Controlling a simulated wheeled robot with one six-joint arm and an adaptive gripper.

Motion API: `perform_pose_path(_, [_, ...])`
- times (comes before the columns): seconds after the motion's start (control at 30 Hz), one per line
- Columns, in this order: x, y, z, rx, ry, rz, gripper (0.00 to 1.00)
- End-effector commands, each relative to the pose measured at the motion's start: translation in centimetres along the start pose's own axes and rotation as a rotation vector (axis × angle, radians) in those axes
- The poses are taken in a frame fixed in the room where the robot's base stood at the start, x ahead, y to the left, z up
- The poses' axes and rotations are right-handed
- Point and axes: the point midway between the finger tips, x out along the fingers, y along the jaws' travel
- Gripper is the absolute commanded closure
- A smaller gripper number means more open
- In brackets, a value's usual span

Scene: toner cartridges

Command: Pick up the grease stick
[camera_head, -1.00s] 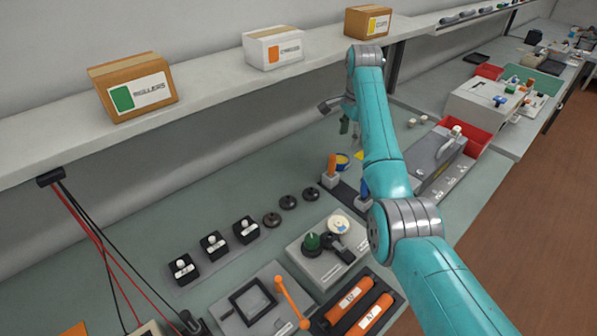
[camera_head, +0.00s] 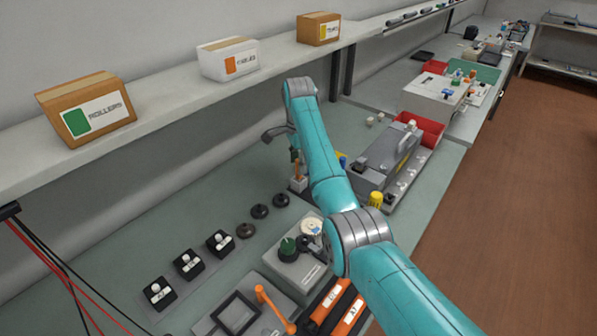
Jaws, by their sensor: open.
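An orange upright stick (camera_head: 297,171), which may be the grease stick, stands in a small pale block (camera_head: 298,184) on the bench, left of my arm. No label on it is readable, so I cannot be sure of its identity. My gripper (camera_head: 294,155) hangs at the end of my teal arm, close to the top of this stick in the picture. The fingers are small, dark and partly hidden by the arm. They are open; I cannot tell whether they touch the stick.
A grey machine (camera_head: 385,160) and a yellow capped item (camera_head: 375,199) stand right of my arm. Dark round discs (camera_head: 260,211) and black knobbed blocks (camera_head: 187,264) lie left. A shelf (camera_head: 200,95) with boxes runs along the wall above the bench.

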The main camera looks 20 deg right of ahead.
Motion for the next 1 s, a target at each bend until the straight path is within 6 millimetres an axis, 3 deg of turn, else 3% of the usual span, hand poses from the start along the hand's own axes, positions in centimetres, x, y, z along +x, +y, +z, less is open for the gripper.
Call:
perform_pose_path(0.2, [2.8, 0.1, 0.0, 0.000, 0.000, -0.001, 0.47])
perform_pose_path(0.43, [3.0, 0.1, 0.0, 0.000, 0.000, -0.001, 0.47])
perform_pose_path(0.63, [3.0, 0.1, 0.0, 0.000, 0.000, -0.001, 0.95])
perform_pose_path(0.67, [3.0, 0.1, 0.0, 0.000, 0.000, -0.001, 0.98])
perform_pose_path(1.0, [2.8, 0.1, -0.1, 0.000, 0.000, -0.001, 0.98])
